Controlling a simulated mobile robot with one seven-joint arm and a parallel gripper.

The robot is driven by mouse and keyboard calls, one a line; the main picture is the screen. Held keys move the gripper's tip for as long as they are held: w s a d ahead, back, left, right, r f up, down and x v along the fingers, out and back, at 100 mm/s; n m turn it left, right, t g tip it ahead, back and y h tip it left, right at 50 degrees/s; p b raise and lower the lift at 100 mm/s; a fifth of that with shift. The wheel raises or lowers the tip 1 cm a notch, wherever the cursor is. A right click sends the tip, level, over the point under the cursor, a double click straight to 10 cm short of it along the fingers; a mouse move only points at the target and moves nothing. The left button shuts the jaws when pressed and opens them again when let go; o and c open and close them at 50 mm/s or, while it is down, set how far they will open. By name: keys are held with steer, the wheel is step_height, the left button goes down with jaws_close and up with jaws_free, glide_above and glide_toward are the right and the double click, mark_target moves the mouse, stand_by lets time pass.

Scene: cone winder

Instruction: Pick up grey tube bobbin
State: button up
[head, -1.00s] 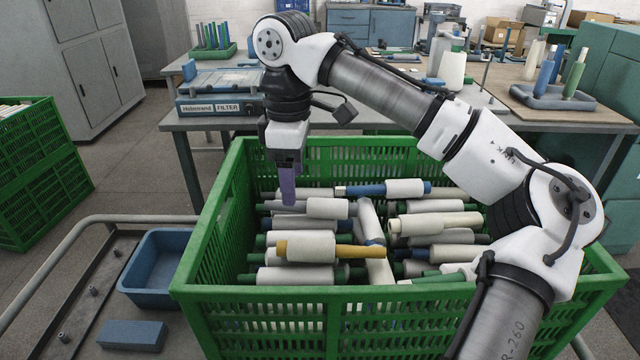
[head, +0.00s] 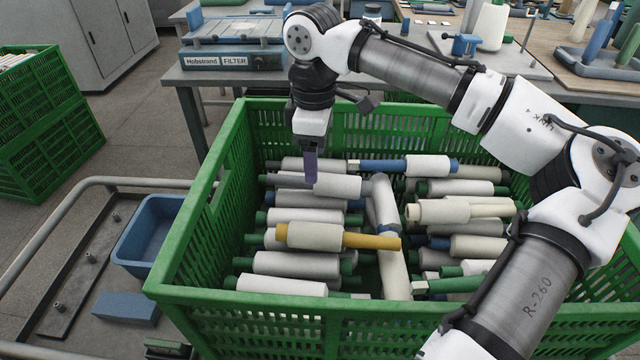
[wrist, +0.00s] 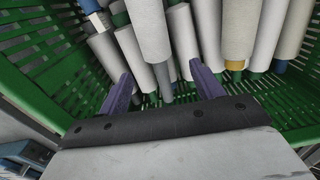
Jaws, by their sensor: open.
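The grey tube bobbin (head: 338,186) lies near the top of the pile in the green crate, with white yarn and a bare grey tube end pointing left in the head view. In the wrist view its yarn (wrist: 148,28) runs down from the top edge and its grey tube end lies between my purple fingers. My gripper (head: 311,181) points down at the bobbin's left part; it also shows in the wrist view (wrist: 161,72). It is open, with a finger on each side of the tube and gaps visible. I cannot tell how far above the tube the fingertips are.
The green crate (head: 215,300) holds several other bobbins around it. A yellow-tube bobbin (head: 370,241) lies in front, a blue-tube one (head: 383,166) behind. A blue bin (head: 150,240) stands left of the crate, and a workbench (head: 190,78) behind.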

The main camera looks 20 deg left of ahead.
mark_target(318, 184)
steer(key=shift+w+f+b, duration=0.15)
steer(key=shift+f+b, duration=0.15)
steer(key=shift+f, duration=2.5)
steer(key=c, duration=1.1)
steer(key=shift+r, duration=0.1)
